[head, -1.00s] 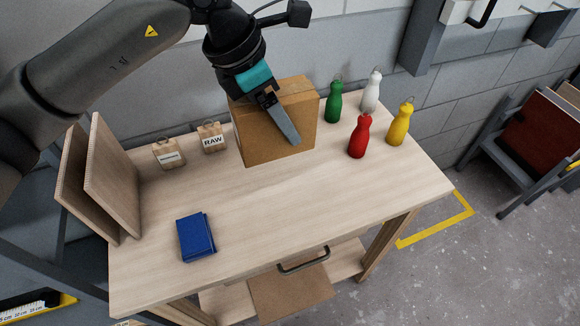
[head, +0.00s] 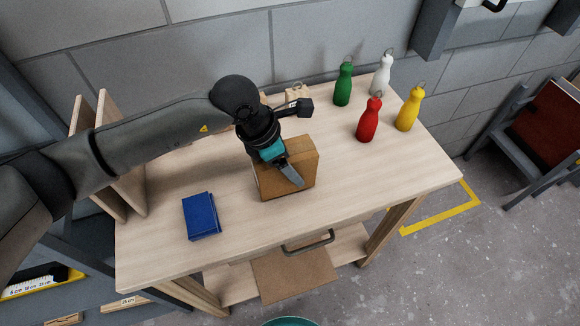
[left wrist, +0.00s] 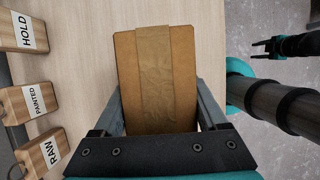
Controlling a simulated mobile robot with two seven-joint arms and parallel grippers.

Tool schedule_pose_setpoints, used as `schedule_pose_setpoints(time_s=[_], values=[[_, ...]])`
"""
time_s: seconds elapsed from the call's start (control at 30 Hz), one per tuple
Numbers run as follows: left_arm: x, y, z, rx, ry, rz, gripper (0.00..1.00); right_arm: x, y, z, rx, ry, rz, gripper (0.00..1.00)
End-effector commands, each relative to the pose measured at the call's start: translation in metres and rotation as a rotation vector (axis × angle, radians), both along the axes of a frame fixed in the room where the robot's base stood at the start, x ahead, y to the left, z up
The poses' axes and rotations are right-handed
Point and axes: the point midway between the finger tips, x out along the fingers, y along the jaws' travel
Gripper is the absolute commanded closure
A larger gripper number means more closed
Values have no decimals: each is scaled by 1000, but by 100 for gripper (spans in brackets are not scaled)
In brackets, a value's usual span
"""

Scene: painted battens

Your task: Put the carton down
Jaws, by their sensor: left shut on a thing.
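The brown carton (head: 302,163) is upright over the middle of the wooden table, toward its front edge. My left gripper (head: 290,176) is shut on it from above, with one finger lying along the face toward me. In the left wrist view the carton (left wrist: 183,75) sits between the fingers (left wrist: 160,115), with a paper-like tape strip along its top. I cannot tell whether its bottom touches the table (head: 375,185).
A blue book (head: 200,216) lies left of the carton. Green (head: 343,84), white (head: 381,73), red (head: 369,120) and yellow (head: 409,110) bottles stand at the back right. Wooden blocks marked HOLD (left wrist: 30,32), PAINTED (left wrist: 35,101) and RAW (left wrist: 45,153) stand behind the carton.

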Motion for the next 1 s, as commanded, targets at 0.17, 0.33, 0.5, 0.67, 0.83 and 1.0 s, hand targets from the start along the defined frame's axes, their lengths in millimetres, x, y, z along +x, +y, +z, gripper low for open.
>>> schedule_pose_setpoints(time_s=[0.17,0.33,0.5,0.67,0.83,1.0], values=[[0,-1,-18,-3,-3,0,100,0,0,-2,0,0,0,50],[1,-1,-17,-3,-4,-1,100,0,0,-1,0,1,0,50],[0,0,-21,-1,-2,-1,22,0,0,-4,0,1,0,50],[0,0,-20,-1,-2,-1,4,0,0,-4,1,1,1,50],[0,0,-20,-1,-1,0,0,-1,0,-4,1,1,1,50],[0,0,-18,-1,-1,0,0,-1,1,-2,1,1,1,50]])
